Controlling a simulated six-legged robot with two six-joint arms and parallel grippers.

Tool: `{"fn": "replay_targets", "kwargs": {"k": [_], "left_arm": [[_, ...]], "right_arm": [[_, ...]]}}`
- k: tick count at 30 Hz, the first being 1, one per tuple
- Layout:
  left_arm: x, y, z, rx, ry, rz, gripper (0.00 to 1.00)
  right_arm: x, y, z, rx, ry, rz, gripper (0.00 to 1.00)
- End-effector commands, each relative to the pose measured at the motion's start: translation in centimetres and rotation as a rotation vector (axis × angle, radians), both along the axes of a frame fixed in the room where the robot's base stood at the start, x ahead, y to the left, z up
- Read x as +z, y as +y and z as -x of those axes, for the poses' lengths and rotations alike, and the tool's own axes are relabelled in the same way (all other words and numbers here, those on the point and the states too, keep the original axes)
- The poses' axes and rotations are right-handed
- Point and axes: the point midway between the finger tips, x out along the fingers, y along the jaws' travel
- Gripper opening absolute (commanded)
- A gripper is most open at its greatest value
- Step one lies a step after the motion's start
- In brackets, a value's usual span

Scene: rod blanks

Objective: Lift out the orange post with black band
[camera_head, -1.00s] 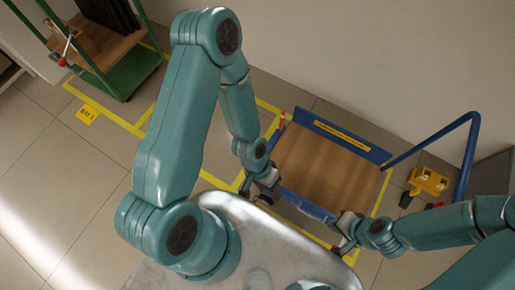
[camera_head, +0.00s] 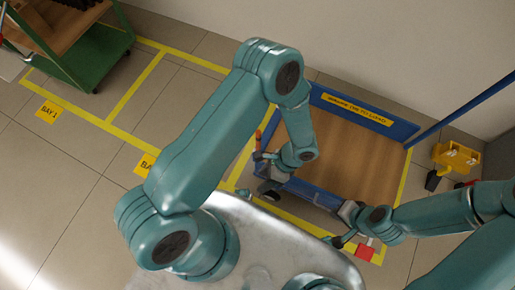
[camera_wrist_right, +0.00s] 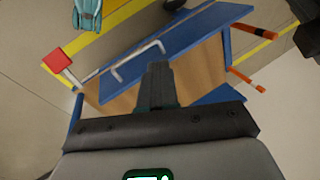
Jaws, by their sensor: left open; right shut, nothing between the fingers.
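An orange post with a black band (camera_wrist_right: 255,31) sticks out from the cart's blue edge in the right wrist view. In the head view an orange post (camera_head: 258,138) stands by the cart's left side; its band cannot be made out there. My left gripper (camera_head: 260,157) is open, close beside the orange post in the head view; contact cannot be told. My right gripper (camera_head: 340,240) is shut and empty near the cart's front right corner; its fingers (camera_wrist_right: 156,85) show in the wrist view.
The blue cart has a bare wooden deck (camera_head: 355,160) and a silver handle (camera_wrist_right: 138,60). A yellow object (camera_head: 455,157) stands at right. A green cart (camera_head: 90,55) is at upper left; floor between is clear.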

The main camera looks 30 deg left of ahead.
Motion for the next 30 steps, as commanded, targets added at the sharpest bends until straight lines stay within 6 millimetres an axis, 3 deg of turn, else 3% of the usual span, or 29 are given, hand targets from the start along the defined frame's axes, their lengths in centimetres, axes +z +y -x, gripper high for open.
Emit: {"fn": "replay_targets", "kwargs": {"k": [1,3,9,12,16,21,30], "left_arm": [[-4.7,0.3,-1.3,-0.093,-0.008,-0.056,0.54],[-7.2,0.9,-3.3,-0.216,-0.019,-0.146,0.54],[-12.3,1.2,-9.6,-0.512,-0.090,-0.437,0.54],[-13.1,0.6,-12.2,-0.606,-0.132,-0.567,0.54],[-13.1,-0.2,-14.1,-0.671,-0.174,-0.681,0.54],[-12.7,0.0,-14.9,-0.695,-0.190,-0.735,0.54],[-15.0,5.8,-16.1,-0.692,-0.187,-0.734,0.54]], "right_arm": [[-4.9,-0.1,-0.2,-0.004,-0.004,0.001,0.00],[-7.9,-0.2,-0.4,-0.007,-0.010,0.003,0.00],[-16.4,-0.5,-0.9,-0.016,-0.023,0.005,0.00],[-19.2,-0.6,-1.1,-0.020,-0.029,0.007,0.00],[-21.0,-0.7,-1.2,-0.023,-0.034,0.009,0.00],[-21.4,-0.7,-1.3,-0.024,-0.037,0.009,0.00],[-21.3,-0.7,-1.3,-0.025,-0.036,0.009,0.00]]}}
